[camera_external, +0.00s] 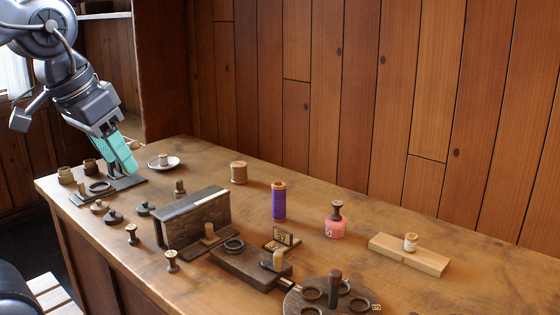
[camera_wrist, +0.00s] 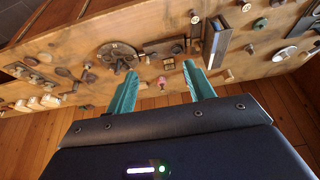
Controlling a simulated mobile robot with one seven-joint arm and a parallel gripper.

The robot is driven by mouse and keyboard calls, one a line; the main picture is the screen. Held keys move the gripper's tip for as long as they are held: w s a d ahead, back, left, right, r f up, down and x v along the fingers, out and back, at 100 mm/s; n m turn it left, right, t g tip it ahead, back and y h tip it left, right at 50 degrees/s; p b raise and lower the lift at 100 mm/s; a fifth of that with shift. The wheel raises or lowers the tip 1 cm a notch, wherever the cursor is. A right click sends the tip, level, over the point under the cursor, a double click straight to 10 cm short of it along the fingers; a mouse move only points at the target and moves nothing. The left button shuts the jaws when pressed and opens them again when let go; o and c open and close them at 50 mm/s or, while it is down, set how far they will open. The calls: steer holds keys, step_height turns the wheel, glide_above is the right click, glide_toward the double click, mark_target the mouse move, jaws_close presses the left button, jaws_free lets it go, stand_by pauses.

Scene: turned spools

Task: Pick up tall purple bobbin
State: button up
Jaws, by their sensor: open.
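The tall purple bobbin (camera_external: 278,202) stands upright near the middle of the table in the external view, with wooden ends and purple winding. I cannot make it out in the wrist view; one finger may hide it. My gripper (camera_external: 122,158) has teal fingers and is raised over the far left part of the table, well to the left of the bobbin. In the wrist view my gripper (camera_wrist: 160,85) shows two fingers spread apart with nothing held between them.
A pink spool (camera_external: 335,222) stands right of the bobbin, and a wooden spool (camera_external: 239,173) behind it to the left. A long dark box (camera_external: 193,218) lies between my gripper and the bobbin. A dark round holder (camera_external: 325,302) is in front. A plank wall (camera_external: 400,100) rises behind.

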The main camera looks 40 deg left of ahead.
steer(key=shift+o, duration=0.9)
steer(key=shift+w, duration=0.1)
steer(key=m+h, duration=0.2)
steer(key=m, duration=0.2)
glide_above(282, 195)
steer(key=s+a, duration=0.2)
steer(key=a, duration=0.1)
step_height(282, 195, down, 20)
steer(key=x, duration=1)
steer(key=shift+a+f, duration=0.1)
steer(key=shift+s, duration=0.1)
steer(key=c, duration=1.1)
